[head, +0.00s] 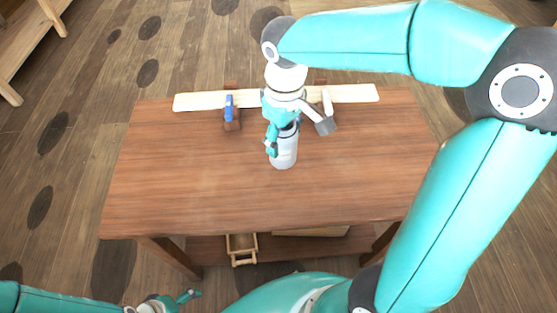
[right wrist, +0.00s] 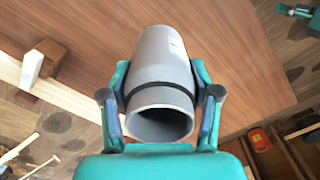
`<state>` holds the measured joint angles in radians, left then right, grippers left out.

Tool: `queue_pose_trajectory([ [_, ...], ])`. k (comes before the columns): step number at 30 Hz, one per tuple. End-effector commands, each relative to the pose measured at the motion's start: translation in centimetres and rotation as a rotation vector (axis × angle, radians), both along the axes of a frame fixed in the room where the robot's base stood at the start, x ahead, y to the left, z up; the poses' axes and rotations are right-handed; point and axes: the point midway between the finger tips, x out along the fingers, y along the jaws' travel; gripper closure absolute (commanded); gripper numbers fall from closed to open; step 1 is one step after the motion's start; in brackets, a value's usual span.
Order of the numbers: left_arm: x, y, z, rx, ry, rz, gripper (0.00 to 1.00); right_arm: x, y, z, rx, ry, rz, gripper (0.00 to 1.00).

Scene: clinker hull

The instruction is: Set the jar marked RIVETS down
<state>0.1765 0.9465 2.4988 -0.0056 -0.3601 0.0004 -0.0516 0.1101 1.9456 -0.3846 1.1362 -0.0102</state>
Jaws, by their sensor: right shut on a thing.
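A pale grey jar (head: 284,153) is in my right gripper (head: 282,138) over the middle of the table (head: 190,180). In the right wrist view the jar (right wrist: 164,58) lies between the two fingers of the right gripper (right wrist: 160,92), with its open mouth towards the camera and a dark band around it. The fingers press on both its sides. No marking can be read on it. Whether its base touches the table cannot be told. My left gripper (head: 172,300) is low at the bottom edge, away from the table, and partly cut off.
A long pale plank (head: 200,101) lies along the table's back edge. A blue-topped clamp (head: 229,108) sits at it on the left, and a white piece (head: 327,101) on the right. The table's left and right parts are clear. A small wooden crate (head: 242,246) is on the shelf below.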

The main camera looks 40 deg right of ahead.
Motion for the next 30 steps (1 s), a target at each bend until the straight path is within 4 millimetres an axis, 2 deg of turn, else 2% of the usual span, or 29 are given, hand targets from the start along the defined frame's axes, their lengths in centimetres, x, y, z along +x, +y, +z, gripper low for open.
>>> queue_pose_trajectory([
  [1,0.0,0.0,-0.3,0.0,0.0,0.0,0.08,0.0,0.0,-1.1,0.001,0.002,0.0,0.77],
  [3,0.0,0.0,-0.4,0.0,0.0,0.0,0.08,0.0,0.0,-1.9,0.001,0.001,-0.001,0.77],
  [8,0.0,0.0,-0.5,0.0,0.0,0.0,0.08,0.0,0.0,-2.9,0.0,0.0,-0.001,0.77],
  [17,0.0,0.0,-1.1,0.0,0.0,0.0,0.08,0.0,0.0,-6.6,0.001,0.001,0.0,0.77],
  [29,0.0,0.0,-1.4,0.0,0.0,0.0,0.08,0.0,0.1,-7.2,0.0,-0.001,0.001,0.77],
  [30,0.0,0.0,-1.2,0.0,0.0,0.0,0.08,0.0,0.1,-7.1,0.0,-0.001,0.001,0.32],
])
